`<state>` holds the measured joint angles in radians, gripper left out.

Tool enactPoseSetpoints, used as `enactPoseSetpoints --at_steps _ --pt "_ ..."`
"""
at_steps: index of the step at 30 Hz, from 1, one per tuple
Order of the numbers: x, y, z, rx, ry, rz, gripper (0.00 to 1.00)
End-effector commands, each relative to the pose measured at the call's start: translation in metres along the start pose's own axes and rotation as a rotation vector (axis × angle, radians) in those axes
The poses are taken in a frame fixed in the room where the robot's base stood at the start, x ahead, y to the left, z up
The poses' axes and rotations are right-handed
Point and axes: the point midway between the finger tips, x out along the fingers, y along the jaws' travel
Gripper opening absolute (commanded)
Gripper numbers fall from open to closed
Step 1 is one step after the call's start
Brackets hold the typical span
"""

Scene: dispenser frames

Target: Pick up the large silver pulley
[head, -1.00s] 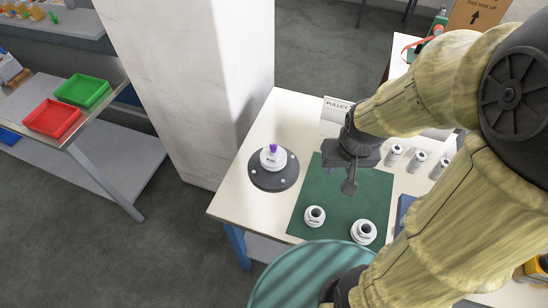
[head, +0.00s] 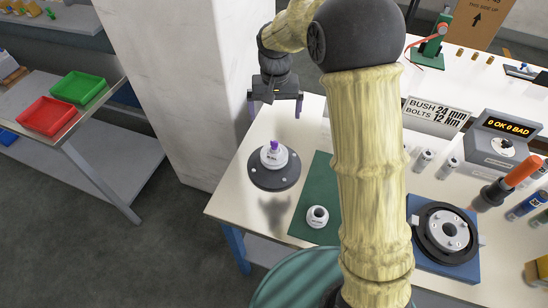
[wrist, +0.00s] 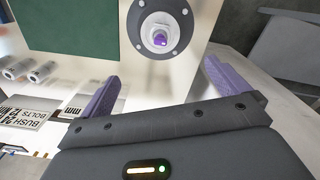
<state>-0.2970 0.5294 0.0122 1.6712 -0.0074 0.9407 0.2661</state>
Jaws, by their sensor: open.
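A silver-white pulley (head: 270,158) with a purple piece in its top sits upright on a round dark plate (head: 272,184) at the table's left. It also shows in the wrist view (wrist: 154,42), ahead of the fingers. A smaller-looking pale pulley (head: 317,217) stands on the green mat (head: 309,190). The larger pulley seen earlier beside it is hidden behind my arm. I cannot tell for sure which is the large silver one. My gripper (head: 275,108) is open and empty, above and behind the dark plate, its purple fingers (wrist: 163,77) apart and touching nothing.
A blue fixture (head: 443,262) with a round clamp stands at the right, near an orange-handled tool (head: 512,180) and a counter box (head: 500,140). Small metal cylinders (head: 424,160) stand behind the mat. A white pillar (head: 180,80) rises close to my gripper's left.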

Motion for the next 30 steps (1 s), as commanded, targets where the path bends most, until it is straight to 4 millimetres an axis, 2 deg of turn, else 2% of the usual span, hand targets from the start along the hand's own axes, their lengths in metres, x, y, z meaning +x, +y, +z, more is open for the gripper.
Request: enactPoseSetpoints --at_steps 9,13,30 --pt "0.000 -0.001 -0.001 0.000 -0.001 0.001 1.00" --pt "0.008 -0.001 -0.001 0.000 -0.004 0.001 1.00" --pt "0.104 -0.001 0.000 0.000 -0.005 0.002 1.00"
